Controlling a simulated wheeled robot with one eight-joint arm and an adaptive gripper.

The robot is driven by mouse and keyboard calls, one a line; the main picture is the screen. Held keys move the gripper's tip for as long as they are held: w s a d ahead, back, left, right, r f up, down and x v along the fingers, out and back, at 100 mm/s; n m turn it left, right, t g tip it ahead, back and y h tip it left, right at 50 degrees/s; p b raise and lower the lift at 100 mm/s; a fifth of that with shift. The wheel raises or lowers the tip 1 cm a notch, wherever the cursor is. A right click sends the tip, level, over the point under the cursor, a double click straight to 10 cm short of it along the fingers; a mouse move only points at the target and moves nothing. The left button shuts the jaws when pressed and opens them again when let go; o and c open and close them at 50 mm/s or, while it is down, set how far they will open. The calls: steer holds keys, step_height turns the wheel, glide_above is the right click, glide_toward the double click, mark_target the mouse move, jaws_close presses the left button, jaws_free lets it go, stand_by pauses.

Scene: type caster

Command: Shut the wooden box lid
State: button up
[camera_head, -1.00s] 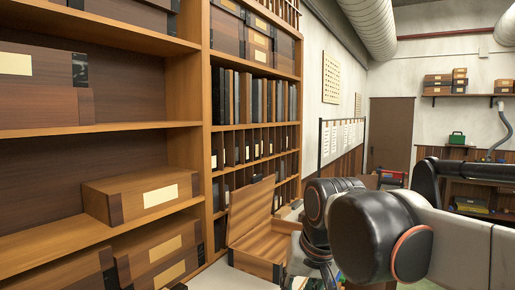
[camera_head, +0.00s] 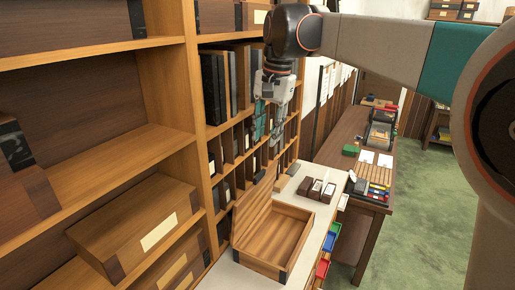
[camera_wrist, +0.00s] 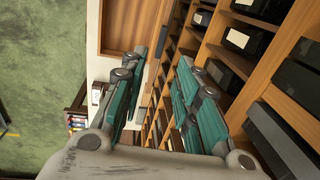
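The wooden box (camera_head: 290,256) stands on the white counter beside the shelves, open and empty. Its lid (camera_head: 252,222) is raised at the box's left-rear side and leans back toward the shelf. My gripper (camera_head: 268,138) hangs above and behind the box in the head view, pointing down, apart from the lid. In the wrist view my gripper (camera_wrist: 160,75) shows its two teal fingers spread apart with nothing between them. A wooden panel with a pale frame, at the top of the wrist view, appears to be part of the box (camera_wrist: 130,25).
Tall wooden shelves (camera_head: 190,70) with binders and boxes stand close on the left. Small dark boxes (camera_head: 316,190) sit on the counter behind the box, with coloured drawers (camera_head: 323,268) below. A workbench (camera_head: 372,185) stands to the right; green floor (camera_head: 415,230) is clear.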

mark_target(260, 174)
steer(key=f, duration=0.4)
steer(key=w+a+f+p, duration=0.1)
steer(key=f, duration=0.8)
steer(key=shift+w+a+f, duration=0.1)
steer(key=shift+w+a, duration=0.1)
steer(key=shift+a, duration=0.15)
jaws_close()
